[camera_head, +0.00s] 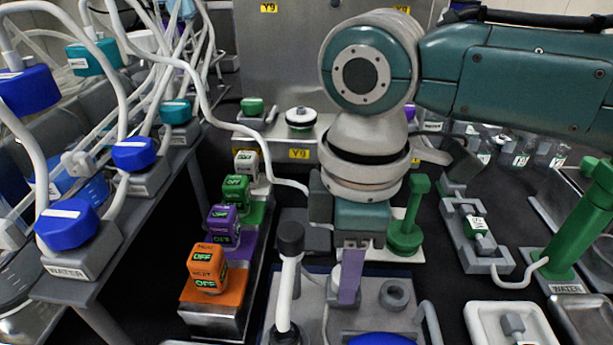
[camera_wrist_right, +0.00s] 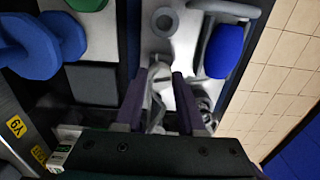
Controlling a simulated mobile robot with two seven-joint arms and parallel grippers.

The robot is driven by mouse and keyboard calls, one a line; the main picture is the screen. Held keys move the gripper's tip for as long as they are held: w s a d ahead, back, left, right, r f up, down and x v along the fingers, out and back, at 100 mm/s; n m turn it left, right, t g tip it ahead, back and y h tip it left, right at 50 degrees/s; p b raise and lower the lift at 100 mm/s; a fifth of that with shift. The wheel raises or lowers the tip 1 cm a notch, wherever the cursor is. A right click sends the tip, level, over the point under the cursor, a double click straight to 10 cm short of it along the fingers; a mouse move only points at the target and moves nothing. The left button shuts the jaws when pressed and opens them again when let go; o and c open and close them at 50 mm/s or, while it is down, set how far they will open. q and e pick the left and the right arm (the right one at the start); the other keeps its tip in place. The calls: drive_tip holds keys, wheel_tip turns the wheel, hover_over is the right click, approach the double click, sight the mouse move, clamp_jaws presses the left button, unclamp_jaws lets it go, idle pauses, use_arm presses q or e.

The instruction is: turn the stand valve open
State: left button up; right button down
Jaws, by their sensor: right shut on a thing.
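The light grey stand (camera_head: 375,278) is at the bottom centre of the head view. It also shows in the wrist view (camera_wrist_right: 187,45). My right gripper (camera_head: 348,300) reaches down over it, its purple finger low on the stand. In the wrist view my right gripper (camera_wrist_right: 162,82) has its two purple fingers around a pale piece, which seems to be the stand valve (camera_wrist_right: 158,72). The gripper is shut on it. The fingers and wrist hide most of the valve in the head view, so its turn angle cannot be told. My left gripper is not in view.
A black-topped upright pipe (camera_head: 289,245) stands left of the gripper, and a green post (camera_head: 408,220) stands close on its right. An orange switch block (camera_head: 207,268) is farther left. A blue rounded part (camera_head: 382,340) is at the bottom edge, and a grey ring (camera_head: 396,293) lies beside the gripper.

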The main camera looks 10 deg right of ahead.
drive_tip(key=n+p, duration=0.1)
drive_tip(key=n, duration=0.2)
drive_tip(key=shift+r, duration=0.15)
drive_tip(key=n+p, duration=0.1)
drive_tip(key=n, duration=0.2)
drive_tip(key=shift+n, duration=0.3)
drive_tip(key=n+p, duration=0.1)
drive_tip(key=n, duration=0.3)
drive_tip(key=shift+a, duration=0.1)
drive_tip(key=shift+n, duration=2.1)
drive_tip(key=c, duration=0.5)
unclamp_jaws()
wheel_tip(320, 180, up, 10)
drive_tip(key=p, duration=0.1)
